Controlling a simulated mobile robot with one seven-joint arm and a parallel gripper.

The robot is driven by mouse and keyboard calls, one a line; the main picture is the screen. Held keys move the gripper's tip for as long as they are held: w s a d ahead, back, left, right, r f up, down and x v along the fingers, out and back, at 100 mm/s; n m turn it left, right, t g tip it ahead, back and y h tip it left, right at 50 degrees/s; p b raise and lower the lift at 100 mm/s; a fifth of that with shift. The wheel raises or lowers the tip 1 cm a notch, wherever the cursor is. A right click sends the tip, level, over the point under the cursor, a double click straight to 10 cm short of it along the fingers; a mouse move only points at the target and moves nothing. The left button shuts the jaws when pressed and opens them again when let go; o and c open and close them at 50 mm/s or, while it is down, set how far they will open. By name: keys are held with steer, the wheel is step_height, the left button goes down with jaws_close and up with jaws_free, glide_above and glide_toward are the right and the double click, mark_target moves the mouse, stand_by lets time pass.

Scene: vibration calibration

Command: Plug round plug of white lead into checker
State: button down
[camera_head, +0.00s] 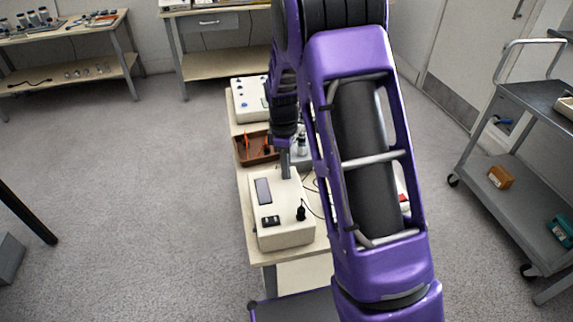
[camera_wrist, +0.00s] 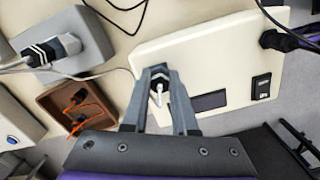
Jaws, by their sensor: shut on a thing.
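The checker (camera_head: 287,232) is a cream box with a dark display, a black switch and a black plug (camera_head: 300,213) on its top, at the front of the bench in the head view. It fills the middle of the wrist view (camera_wrist: 215,45). My gripper (camera_wrist: 160,83) is shut on the round plug (camera_wrist: 158,77) of the white lead, a small dark piece between the fingertips. The gripper (camera_head: 285,170) is over the checker's far end. The white lead (camera_wrist: 110,71) runs left from the fingers. The fingers mostly hide the plug, so I cannot tell whether it is seated.
Another cream box (camera_head: 240,103) is at the bench's far end.

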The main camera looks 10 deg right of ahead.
steer(key=shift+m, duration=0.7)
steer(key=c, duration=0.6)
jaws_free()
steer(key=shift+a+r+p, duration=0.1)
steer(key=shift+r+p, duration=1.7)
steer(key=shift+r, duration=0.75)
